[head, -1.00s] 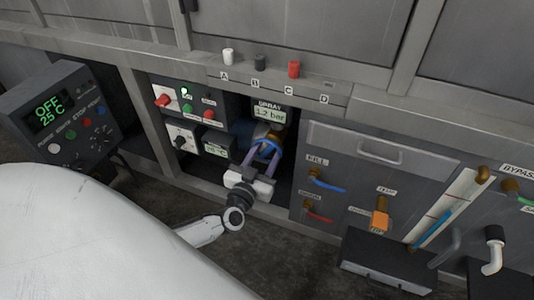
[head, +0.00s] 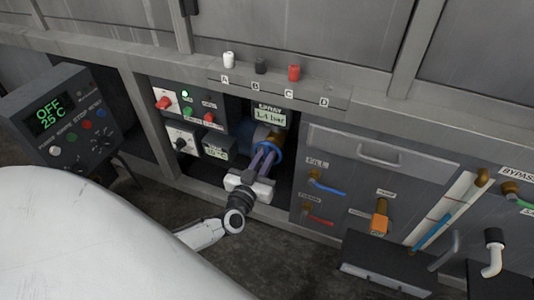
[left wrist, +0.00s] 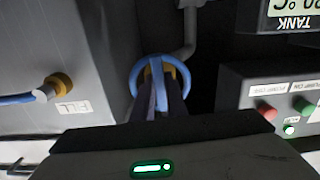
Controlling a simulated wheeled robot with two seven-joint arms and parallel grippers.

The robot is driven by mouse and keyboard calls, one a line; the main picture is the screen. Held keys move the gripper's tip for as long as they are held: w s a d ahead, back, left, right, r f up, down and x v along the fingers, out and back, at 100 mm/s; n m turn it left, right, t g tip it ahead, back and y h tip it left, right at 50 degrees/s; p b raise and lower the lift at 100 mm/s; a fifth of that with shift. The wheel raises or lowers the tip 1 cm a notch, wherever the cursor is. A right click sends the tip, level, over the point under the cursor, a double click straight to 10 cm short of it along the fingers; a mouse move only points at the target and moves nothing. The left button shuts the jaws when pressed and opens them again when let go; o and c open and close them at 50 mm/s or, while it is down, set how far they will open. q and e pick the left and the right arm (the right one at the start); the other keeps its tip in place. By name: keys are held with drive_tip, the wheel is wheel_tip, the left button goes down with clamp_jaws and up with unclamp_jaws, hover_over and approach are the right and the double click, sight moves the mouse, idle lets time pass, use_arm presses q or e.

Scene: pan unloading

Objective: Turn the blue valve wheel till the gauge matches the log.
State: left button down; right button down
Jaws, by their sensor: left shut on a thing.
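The blue valve wheel (head: 279,152) sits in the dark recess under the spray gauge, on a brass-coloured fitting. It also shows as a blue ring in the left wrist view (left wrist: 184,77). My left gripper (head: 267,150) is shut on the wheel, its two fingers reaching across the ring; in the left wrist view the fingers (left wrist: 157,78) run straight to it. The spray gauge (head: 269,115) just above reads 1.4 bar. I see no log in these views. My right gripper is not in view.
Left of the recess are pump switches (head: 186,103) with a lit green lamp and a tank display (head: 216,148). A control box (head: 60,115) reads OFF, 25 C. Right of it, a grey panel (head: 345,165) carries fill and drain valves.

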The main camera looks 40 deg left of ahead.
use_arm(q)
drive_tip(key=n, duration=0.7)
drive_tip(key=shift+n, duration=1)
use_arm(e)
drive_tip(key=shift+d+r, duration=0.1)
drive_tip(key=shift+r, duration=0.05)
use_arm(q)
drive_tip(key=c, duration=1.5)
unclamp_jaws()
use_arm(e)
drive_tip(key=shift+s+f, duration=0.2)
